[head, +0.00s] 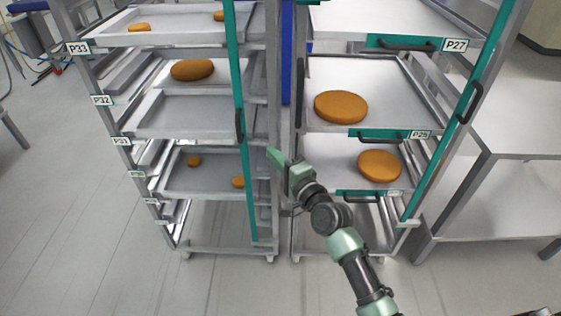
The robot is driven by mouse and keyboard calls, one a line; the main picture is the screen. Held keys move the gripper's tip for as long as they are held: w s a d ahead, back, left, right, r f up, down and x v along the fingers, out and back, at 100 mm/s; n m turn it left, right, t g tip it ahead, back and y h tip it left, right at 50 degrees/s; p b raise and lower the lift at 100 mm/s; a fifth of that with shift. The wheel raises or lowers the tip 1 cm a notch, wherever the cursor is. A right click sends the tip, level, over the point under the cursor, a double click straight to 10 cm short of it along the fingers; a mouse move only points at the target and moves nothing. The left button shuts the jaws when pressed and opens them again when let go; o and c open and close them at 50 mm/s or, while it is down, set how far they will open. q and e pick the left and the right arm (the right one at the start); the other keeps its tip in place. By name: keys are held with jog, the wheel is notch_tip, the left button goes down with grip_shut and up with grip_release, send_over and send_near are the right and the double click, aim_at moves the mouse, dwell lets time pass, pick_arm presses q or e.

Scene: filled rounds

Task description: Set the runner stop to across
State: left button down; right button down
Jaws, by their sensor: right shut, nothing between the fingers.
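Two tall teal bars with black handles show, one on each rack; I cannot tell which is the runner stop. The left teal bar (245,190) runs upright in front of the left rack's trays, near its right post, with its handle at mid-height. The right teal bar (443,153) runs along the right rack's right post. My right gripper (275,157) is shut and empty. Its tips are just right of the left teal bar, between the racks; I cannot tell if they touch anything. My left gripper is not in view.
The left rack (272,215) and right rack (297,225) hold trays with orange-brown rounds. Teal tray fronts with black handles mark the right rack. A steel table (485,195) stands close at the right. The floor (80,220) is clear at the left.

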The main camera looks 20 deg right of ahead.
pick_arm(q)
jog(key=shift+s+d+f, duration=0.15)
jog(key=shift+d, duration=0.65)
pick_arm(e)
jog(key=shift+v, duration=1.35)
